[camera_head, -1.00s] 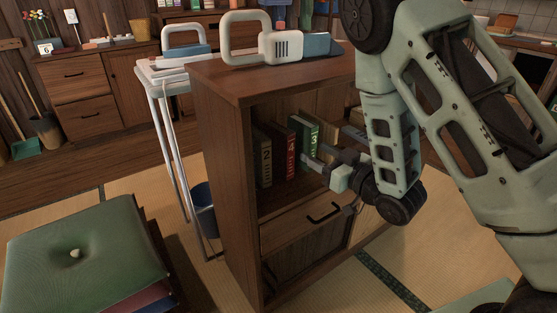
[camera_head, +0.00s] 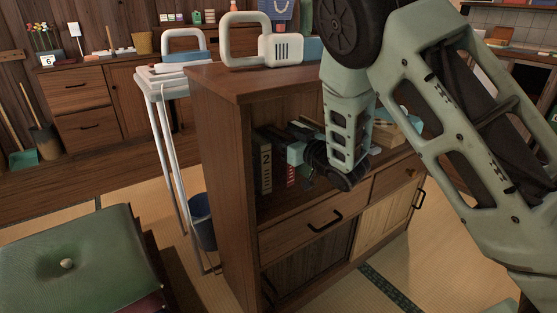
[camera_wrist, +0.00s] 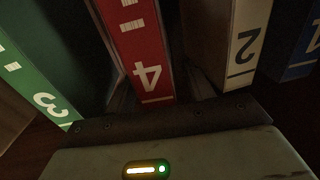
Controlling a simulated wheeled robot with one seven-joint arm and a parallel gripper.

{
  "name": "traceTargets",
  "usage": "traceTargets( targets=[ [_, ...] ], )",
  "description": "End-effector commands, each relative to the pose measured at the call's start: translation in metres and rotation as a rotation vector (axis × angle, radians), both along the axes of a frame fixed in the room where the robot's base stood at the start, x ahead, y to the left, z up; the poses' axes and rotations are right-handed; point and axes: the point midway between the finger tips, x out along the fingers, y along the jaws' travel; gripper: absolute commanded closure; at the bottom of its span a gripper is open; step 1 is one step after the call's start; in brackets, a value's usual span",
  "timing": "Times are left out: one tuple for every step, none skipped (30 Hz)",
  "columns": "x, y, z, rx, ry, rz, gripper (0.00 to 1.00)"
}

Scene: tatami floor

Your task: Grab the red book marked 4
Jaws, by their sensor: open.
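The red book marked 4 (camera_head: 291,174) stands upright on the cabinet's open shelf, partly covered by my gripper in the head view. In the wrist view the red book (camera_wrist: 140,55) is in the middle, its spine facing my gripper and its 4 upside down. My gripper (camera_head: 298,140) is open and reaches into the shelf at the red book's spine. Dark finger-like shapes show on both sides of the spine in the wrist view; contact cannot be told. The green book marked 3 (camera_wrist: 35,80) is to the left there. The book marked 2 (camera_wrist: 245,50) is to the right.
A blue book (camera_wrist: 300,45) is beyond book 2. The wooden cabinet (camera_head: 222,180) has a side wall left of the books and a drawer (camera_head: 315,222) below them. A white handled appliance (camera_head: 262,45) is on top. A green cushion (camera_head: 70,260) lies front left.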

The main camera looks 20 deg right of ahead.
Motion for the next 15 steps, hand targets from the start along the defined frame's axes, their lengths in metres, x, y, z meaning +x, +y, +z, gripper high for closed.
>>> traceTargets(
  targets=[
    [0.007,0.003,-0.002,-0.001,-0.002,0.002,0.47],
    [0.010,0.005,-0.002,-0.001,-0.001,0.002,0.47],
    [0.013,0.006,-0.002,0.000,-0.001,0.001,0.47],
    [0.015,0.007,-0.001,0.000,0.000,0.001,0.47],
    [0.016,0.008,-0.001,0.000,0.000,0.000,0.47],
    [0.018,0.008,-0.001,0.000,0.000,0.000,0.47],
    [0.018,0.008,-0.001,0.000,0.000,-0.001,0.47],
    [0.018,0.008,-0.001,0.000,0.000,-0.001,0.47],
    [0.018,0.008,0.000,0.000,0.000,-0.001,0.47],
    [0.018,0.008,0.000,0.000,0.001,-0.001,0.47],
    [0.018,0.008,0.000,0.000,0.001,-0.001,0.47],
    [0.018,0.008,0.000,0.000,0.001,-0.001,0.47],
    [0.018,0.008,0.000,0.000,0.001,-0.001,0.53],
    [0.018,0.008,0.000,0.000,0.001,-0.001,0.61],
    [0.018,0.008,0.000,0.000,0.001,-0.001,0.72]
  ],
)
